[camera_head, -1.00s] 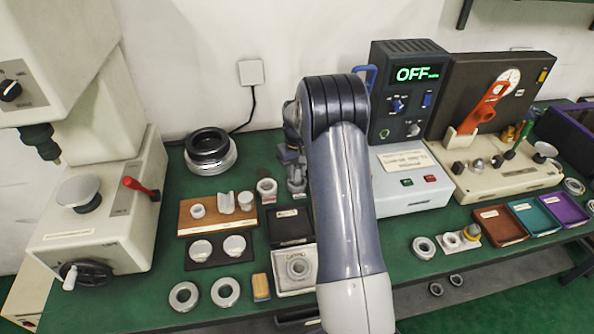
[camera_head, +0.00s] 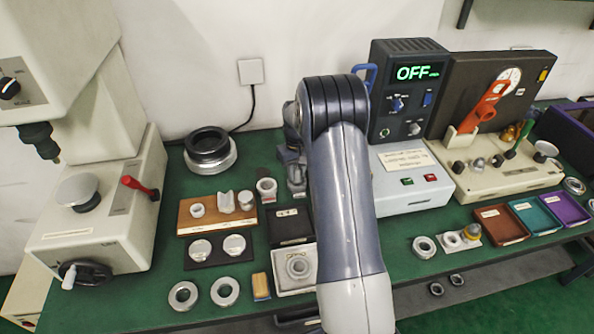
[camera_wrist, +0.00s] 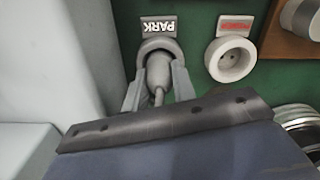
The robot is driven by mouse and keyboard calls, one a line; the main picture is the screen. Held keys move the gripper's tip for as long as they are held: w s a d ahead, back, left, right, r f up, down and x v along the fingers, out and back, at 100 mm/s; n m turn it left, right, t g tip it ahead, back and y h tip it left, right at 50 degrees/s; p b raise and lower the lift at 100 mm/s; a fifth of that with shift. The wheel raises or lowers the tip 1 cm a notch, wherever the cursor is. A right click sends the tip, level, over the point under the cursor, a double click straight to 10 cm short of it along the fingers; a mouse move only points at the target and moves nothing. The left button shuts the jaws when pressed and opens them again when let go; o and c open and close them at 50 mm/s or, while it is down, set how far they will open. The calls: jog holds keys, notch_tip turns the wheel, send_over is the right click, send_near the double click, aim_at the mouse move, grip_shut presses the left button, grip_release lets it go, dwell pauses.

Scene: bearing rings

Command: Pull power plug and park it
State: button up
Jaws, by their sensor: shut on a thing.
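The grey plug (camera_wrist: 158,72) with its thin cord shows in the wrist view. My gripper (camera_wrist: 157,86) is shut on it, with one finger on each side. The plug is lined up with the round grey park holder (camera_wrist: 147,46) under the PARK label (camera_wrist: 158,26); I cannot tell how deep it sits. The pale round power socket (camera_wrist: 231,58), with a red-lettered label (camera_wrist: 235,26), stands beside it with its face bare. In the head view my arm hides the plug, and the power socket (camera_head: 266,188) shows left of my wrist.
A wooden board (camera_head: 215,225) with parts lies left of the socket. The white box (camera_head: 405,185) stands close on the right of my arm, under the console reading OFF (camera_head: 412,72). A dark tray (camera_head: 290,228) and a pale ring holder (camera_head: 297,268) lie in front.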

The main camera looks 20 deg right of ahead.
aim_at(297, 169)
jog(key=shift+f, duration=0.35)
jog(key=o, duration=0.7)
jog(key=shift+r+p, duration=3.35)
jog(key=shift+r, duration=2.25)
jog(key=shift+f, duration=0.15)
notch_tip(297, 169, down, 9)
jog(key=b, duration=0.6)
jog(key=shift+f, duration=0.1)
